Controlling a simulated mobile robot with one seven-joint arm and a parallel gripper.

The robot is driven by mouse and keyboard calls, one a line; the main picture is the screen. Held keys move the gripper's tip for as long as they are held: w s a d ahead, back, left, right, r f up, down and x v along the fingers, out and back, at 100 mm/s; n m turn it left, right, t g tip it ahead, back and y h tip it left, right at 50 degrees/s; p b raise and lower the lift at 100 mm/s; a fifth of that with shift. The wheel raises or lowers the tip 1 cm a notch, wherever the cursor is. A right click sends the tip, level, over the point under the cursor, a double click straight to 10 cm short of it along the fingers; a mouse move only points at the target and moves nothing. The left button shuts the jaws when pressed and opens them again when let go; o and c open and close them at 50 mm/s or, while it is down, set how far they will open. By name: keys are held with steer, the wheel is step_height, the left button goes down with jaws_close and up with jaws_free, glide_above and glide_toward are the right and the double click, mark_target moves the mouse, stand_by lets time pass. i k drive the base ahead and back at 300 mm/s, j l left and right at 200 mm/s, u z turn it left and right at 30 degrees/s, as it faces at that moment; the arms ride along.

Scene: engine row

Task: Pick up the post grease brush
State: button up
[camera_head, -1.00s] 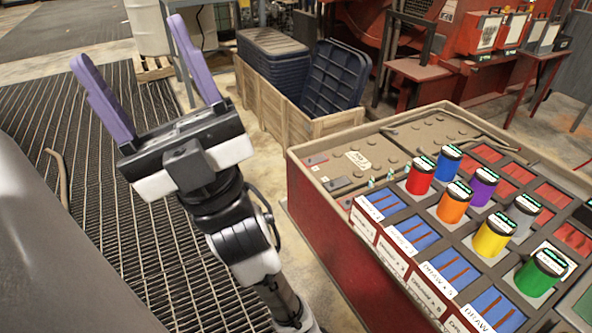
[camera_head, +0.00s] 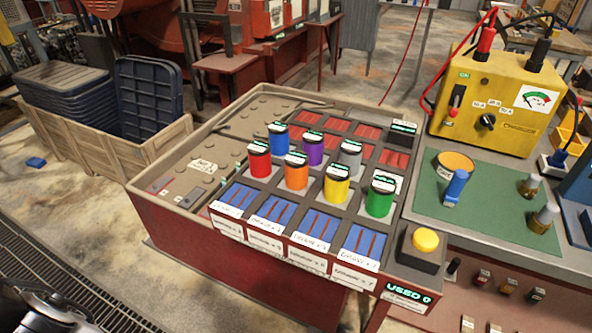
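A blue-handled tool (camera_head: 456,187), which looks like the grease brush, stands tilted on the green mat (camera_head: 425,198) at the right. It is just in front of a round tin with an orange-yellow top (camera_head: 455,163). Its lower end is too small to make out. My gripper is out of view; only a dark part of my arm shows at the bottom left corner, far from the brush.
Two metal-topped posts (camera_head: 530,187) stand on the mat's right side. A yellow charger box (camera_head: 490,98) with cables is behind it. Left of the mat, a red bench (camera_head: 165,215) holds several coloured canisters and a yellow button (camera_head: 426,240).

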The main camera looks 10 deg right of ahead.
mark_target(460, 176)
steer(key=z, duration=0.6)
steer(key=j+z, duration=0.4)
steer(key=k+j+z, duration=0.1)
steer(key=j+z, duration=0.35)
steer(key=k+j+z, duration=0.1)
steer(key=j, duration=0.2)
steer(key=k+j+z, duration=0.1)
steer(key=j, duration=0.2)
steer(key=k+j+z, duration=0.1)
steer(key=j, duration=0.2)
steer(key=k+j, duration=0.1)
steer(key=j, duration=0.2)
steer(key=k+j, duration=0.1)
steer(key=j, duration=0.2)
steer(key=i, duration=1.4)
